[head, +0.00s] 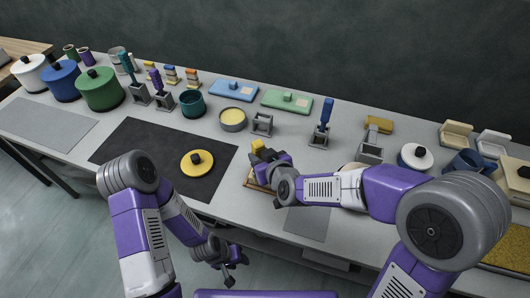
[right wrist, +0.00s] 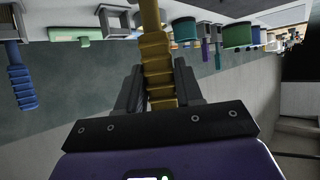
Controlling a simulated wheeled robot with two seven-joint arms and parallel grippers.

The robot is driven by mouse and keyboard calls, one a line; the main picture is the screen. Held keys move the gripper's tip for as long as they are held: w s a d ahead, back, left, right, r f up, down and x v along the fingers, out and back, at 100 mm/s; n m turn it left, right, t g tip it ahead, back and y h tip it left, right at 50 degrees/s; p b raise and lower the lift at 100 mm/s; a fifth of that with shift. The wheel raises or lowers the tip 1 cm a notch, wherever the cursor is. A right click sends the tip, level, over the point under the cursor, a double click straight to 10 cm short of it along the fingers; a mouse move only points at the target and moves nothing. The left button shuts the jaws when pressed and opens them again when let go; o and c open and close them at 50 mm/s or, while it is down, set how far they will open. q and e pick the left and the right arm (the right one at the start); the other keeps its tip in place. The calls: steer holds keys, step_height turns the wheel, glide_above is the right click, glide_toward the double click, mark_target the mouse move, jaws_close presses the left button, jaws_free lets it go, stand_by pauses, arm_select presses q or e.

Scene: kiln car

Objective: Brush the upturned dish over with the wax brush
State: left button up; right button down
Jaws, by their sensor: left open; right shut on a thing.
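My right gripper (head: 264,158) is shut on a yellow ridged handle, which I take for the wax brush (head: 258,146). The handle also shows between the fingers in the right wrist view (right wrist: 156,65); its bristles are not visible. The gripper is over a small brown board (head: 250,183). A cream rounded thing (head: 352,166), perhaps the upturned dish, is mostly hidden behind my right arm. A round tin with pale yellow contents (head: 233,119), perhaps wax, stands behind the gripper, with an empty grey stand (head: 262,125) beside it. My left gripper (head: 229,277) is open and empty, off the table's front edge.
A yellow disc with a black knob (head: 197,161) lies on the dark mat (head: 140,150). Blue (head: 61,82) and green (head: 98,92) lidded pots stand at the left. A blue-handled tool (head: 325,118) stands upright in a holder behind my right arm. The dark mat is otherwise clear.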

steer(key=shift+w+d, duration=0.1)
stand_by(0.3)
steer(key=shift+w+d+b, duration=0.3)
steer(key=shift+d+b, duration=0.15)
steer(key=shift+d, duration=0.2)
steer(key=shift+w+d+b, duration=0.35)
steer(key=shift+d+b, duration=0.1)
steer(key=shift+d, duration=0.2)
steer(key=shift+w+d+b, duration=0.3)
steer(key=shift+d+b, duration=0.15)
steer(key=shift+d, duration=0.2)
steer(key=d+b, duration=0.1)
steer(key=b, duration=0.1)
steer(key=w+d+b, duration=0.2)
steer(key=d+b, duration=0.1)
steer(key=shift+b, duration=0.3)
